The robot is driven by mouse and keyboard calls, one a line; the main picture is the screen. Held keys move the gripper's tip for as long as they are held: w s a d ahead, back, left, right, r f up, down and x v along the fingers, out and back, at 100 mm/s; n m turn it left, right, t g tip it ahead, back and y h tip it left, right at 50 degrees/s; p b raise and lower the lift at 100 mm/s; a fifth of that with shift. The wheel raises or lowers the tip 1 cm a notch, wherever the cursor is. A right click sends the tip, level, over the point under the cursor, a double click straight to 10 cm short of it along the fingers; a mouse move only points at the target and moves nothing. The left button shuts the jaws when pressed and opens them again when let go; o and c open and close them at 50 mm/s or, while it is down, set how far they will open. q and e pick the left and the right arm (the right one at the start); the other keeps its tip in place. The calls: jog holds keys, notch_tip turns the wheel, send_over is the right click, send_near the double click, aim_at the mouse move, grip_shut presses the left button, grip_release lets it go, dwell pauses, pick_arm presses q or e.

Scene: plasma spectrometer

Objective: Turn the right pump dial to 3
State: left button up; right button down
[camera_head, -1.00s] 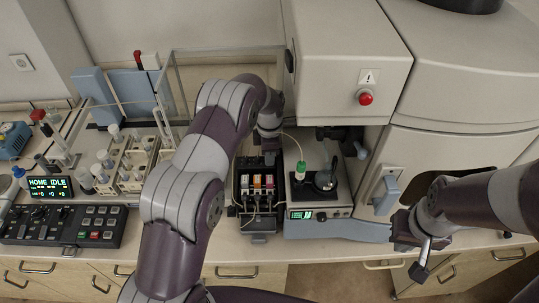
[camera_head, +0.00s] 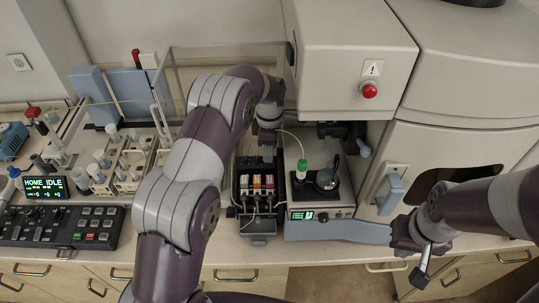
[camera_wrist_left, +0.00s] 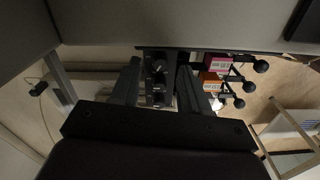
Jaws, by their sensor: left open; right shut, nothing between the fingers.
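The pump (camera_head: 258,226) stands on the bench in the head view, a black unit with coloured cassettes and tubes. My left gripper (camera_head: 268,155) points down at its back end. In the left wrist view the open left gripper (camera_wrist_left: 158,88) has its two dark fingers on either side of a black strip with round dials (camera_wrist_left: 158,67). I cannot tell whether the fingers touch a dial or read its setting. The dials are hidden in the head view. My right gripper (camera_head: 421,272) is shut and empty, in front of the bench at the right.
Pink and orange cassettes (camera_wrist_left: 215,68) with black levers lie right of the fingers. A bench unit (camera_head: 320,213) with a green-capped vial stands right of the pump. A keypad console (camera_head: 60,228) and vial racks (camera_head: 130,165) are at left. The large instrument overhangs the back right.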

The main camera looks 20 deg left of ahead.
pick_arm(q)
notch_tip(320, 180, up, 3)
jog(key=shift+f, duration=0.15)
notch_tip(320, 180, up, 8)
jog(key=p, duration=0.6)
jog(key=shift+f+p, duration=0.25)
jog(key=shift+p, duration=0.1)
pick_arm(e)
notch_tip(320, 180, up, 6)
